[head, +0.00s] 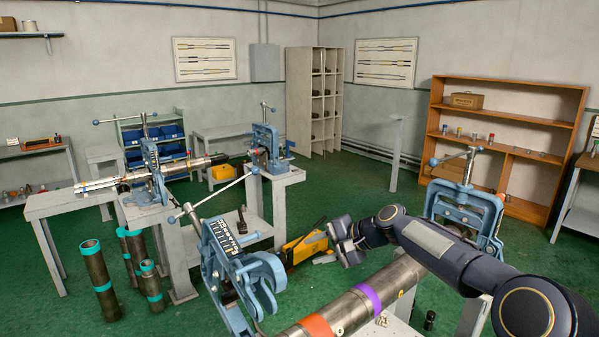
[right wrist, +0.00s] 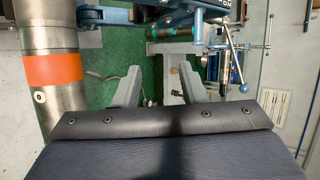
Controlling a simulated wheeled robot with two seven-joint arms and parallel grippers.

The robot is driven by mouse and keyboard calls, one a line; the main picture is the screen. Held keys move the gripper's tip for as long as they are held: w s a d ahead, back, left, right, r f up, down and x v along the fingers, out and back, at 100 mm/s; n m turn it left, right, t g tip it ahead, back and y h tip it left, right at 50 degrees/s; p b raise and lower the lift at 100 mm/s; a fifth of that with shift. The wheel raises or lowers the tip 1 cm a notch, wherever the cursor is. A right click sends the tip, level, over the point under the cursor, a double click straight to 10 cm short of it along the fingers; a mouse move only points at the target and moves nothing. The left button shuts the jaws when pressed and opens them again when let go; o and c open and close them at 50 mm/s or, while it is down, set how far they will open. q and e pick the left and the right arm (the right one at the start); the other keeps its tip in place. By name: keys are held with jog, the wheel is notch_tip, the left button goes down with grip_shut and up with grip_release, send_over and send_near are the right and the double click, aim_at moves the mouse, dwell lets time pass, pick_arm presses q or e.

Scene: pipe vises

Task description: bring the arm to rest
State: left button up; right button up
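My right arm (head: 430,243) reaches in from the right in the head view, above the pipe. Its gripper (head: 345,242) is over the space beyond the pipe, left of the rear blue vise. In the right wrist view the two fingers of the right gripper (right wrist: 159,86) stand apart with nothing between them. The near pipe (head: 352,304) has an orange band and a purple band. It runs between an open-jawed blue vise (head: 235,262) and another blue vise (head: 467,205). The pipe also shows beside the gripper in the right wrist view (right wrist: 48,28). My left gripper is not in view.
A second pipe (head: 108,182) lies through two blue vises on grey benches at the left. Several upright pipes (head: 97,275) stand on the green floor. A yellow tool case (head: 304,247) is behind the near pipe. A wooden shelf (head: 510,122) stands at the back right.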

jog(key=s+d+r+n+h, duration=0.1)
jog(key=s+d, duration=0.3)
jog(key=s, duration=0.4)
jog(key=s+d+r+n+h+b, duration=0.15)
jog(key=s+d, duration=0.25)
jog(key=s, duration=0.4)
jog(key=s+d+n+h+p, duration=0.1)
jog(key=s+d+h, duration=0.1)
jog(key=s+d, duration=0.4)
jog(key=s+f, duration=0.3)
jog(key=s, duration=0.4)
jog(key=s+d+f+n+h, duration=0.1)
jog(key=s+f, duration=0.3)
jog(key=s, duration=0.3)
jog(key=s+d+f+n+h+b, duration=0.1)
jog(key=s+f, duration=0.2)
jog(key=s, duration=0.4)
jog(key=shift+s+f+t, duration=0.15)
jog(key=shift+f+t, duration=0.15)
jog(key=shift+c, duration=0.5)
